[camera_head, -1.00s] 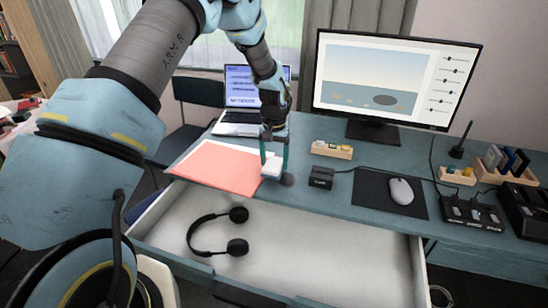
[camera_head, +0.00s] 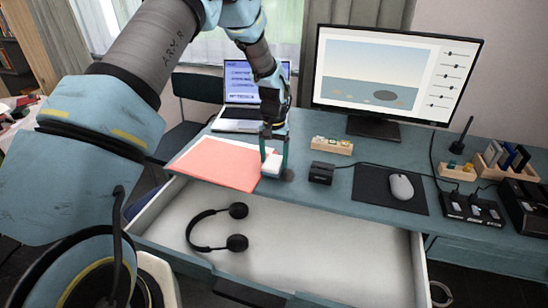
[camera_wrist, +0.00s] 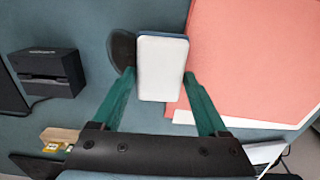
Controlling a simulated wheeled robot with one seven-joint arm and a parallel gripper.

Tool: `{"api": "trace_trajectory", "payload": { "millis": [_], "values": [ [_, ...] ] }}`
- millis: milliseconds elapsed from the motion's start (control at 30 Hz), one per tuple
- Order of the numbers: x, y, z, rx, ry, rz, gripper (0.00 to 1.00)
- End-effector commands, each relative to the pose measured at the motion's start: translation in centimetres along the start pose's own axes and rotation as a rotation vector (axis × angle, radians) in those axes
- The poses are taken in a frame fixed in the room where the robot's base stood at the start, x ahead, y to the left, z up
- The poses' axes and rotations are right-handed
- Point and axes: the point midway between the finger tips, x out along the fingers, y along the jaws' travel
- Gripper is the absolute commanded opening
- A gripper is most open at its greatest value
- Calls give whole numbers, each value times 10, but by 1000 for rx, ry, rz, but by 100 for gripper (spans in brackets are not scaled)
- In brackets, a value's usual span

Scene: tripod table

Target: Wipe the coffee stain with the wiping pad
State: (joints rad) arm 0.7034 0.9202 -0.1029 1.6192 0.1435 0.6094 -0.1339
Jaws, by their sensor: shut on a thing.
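The wiping pad (camera_head: 271,166) is a small white block with a dark blue edge. My gripper (camera_head: 273,159) is shut on it and holds it at the front part of the desk, by the pink folder. In the wrist view the pad (camera_wrist: 162,70) sits between the two green fingers. The coffee stain (camera_head: 288,174) is a dark round spot just right of the pad. In the wrist view the stain (camera_wrist: 122,48) shows at the pad's left side, partly covered by the pad. I cannot tell if the pad presses on the desk.
The pink folder (camera_head: 215,165) lies left of the pad. A small black box (camera_head: 321,173) stands to the right, with a wooden tray (camera_head: 332,146) behind it and a mouse (camera_head: 401,187) on a dark mat. An open drawer with headphones (camera_head: 238,243) is in front.

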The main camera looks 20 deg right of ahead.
Motion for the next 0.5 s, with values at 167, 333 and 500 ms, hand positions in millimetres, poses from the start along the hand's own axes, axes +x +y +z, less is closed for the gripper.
{"api": "trace_trajectory", "payload": {
  "millis": [167,333,500],
  "values": [
    [4,0,0,0,0,0,32],
    [7,0,0,0,0,0,32],
    [9,0,0,0,1,0,32]
  ]
}}
